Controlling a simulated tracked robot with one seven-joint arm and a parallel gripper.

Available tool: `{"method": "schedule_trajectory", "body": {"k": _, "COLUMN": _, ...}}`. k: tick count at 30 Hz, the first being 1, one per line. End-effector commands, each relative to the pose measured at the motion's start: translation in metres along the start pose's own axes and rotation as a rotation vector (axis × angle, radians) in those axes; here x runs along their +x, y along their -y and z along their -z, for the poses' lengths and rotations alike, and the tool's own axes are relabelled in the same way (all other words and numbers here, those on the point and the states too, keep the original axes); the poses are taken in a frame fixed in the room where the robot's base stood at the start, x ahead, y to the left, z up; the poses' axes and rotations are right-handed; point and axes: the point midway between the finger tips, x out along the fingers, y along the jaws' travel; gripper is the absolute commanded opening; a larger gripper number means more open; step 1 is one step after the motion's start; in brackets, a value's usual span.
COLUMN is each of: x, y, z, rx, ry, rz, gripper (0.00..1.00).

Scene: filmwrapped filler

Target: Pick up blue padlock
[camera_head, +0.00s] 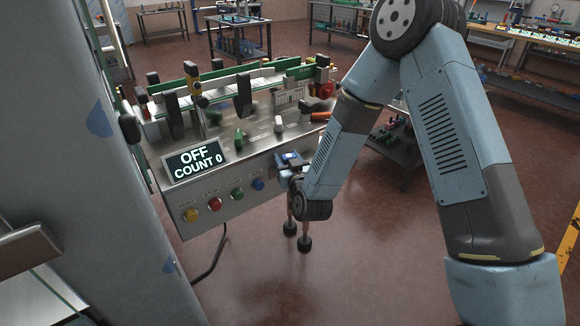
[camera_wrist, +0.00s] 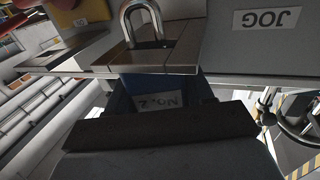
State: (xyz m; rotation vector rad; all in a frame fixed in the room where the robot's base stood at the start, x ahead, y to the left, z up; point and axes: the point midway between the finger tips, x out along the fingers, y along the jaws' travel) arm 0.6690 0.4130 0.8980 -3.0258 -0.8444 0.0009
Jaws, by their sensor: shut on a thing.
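The blue padlock (camera_head: 289,158) is at the front right corner of the machine's panel in the head view. In the wrist view, its silver shackle stands up at the top, and a blue face (camera_wrist: 155,83) with a "No.2" label shows below. My gripper (camera_head: 284,172) is at the padlock, beside the panel's right end, and is shut on it. The jaws are small and partly hidden by my wrist in the head view. I cannot tell whether the padlock still touches the machine.
The machine (camera_head: 240,185) has a display (camera_head: 195,160) reading "OFF COUNT 0" and several coloured buttons along its front. Green rails and levers stand on its top. A plate marked "JOG" (camera_wrist: 265,20) is close to the padlock. Open floor (camera_head: 370,250) lies right of the machine.

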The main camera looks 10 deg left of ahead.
Motion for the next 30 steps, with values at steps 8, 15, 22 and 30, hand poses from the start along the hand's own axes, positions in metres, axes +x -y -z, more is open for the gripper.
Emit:
{"method": "schedule_trajectory", "body": {"k": 8, "x": 0.0, "y": 0.001, "z": 0.0, "rx": 0.0, "ry": 0.0, "rz": 0.001, "gripper": 0.12}}
{"method": "schedule_trajectory", "body": {"k": 15, "x": 0.0, "y": 0.001, "z": 0.002, "rx": 0.0, "ry": -0.001, "rz": 0.001, "gripper": 0.1}}
{"method": "schedule_trajectory", "body": {"k": 22, "x": 0.0, "y": 0.0, "z": 0.02, "rx": -0.001, "ry": -0.003, "rz": 0.0, "gripper": 0.1}}
{"method": "schedule_trajectory", "body": {"k": 30, "x": 0.0, "y": 0.0, "z": 0.068, "rx": 0.0, "ry": -0.006, "rz": -0.001, "gripper": 0.1}}
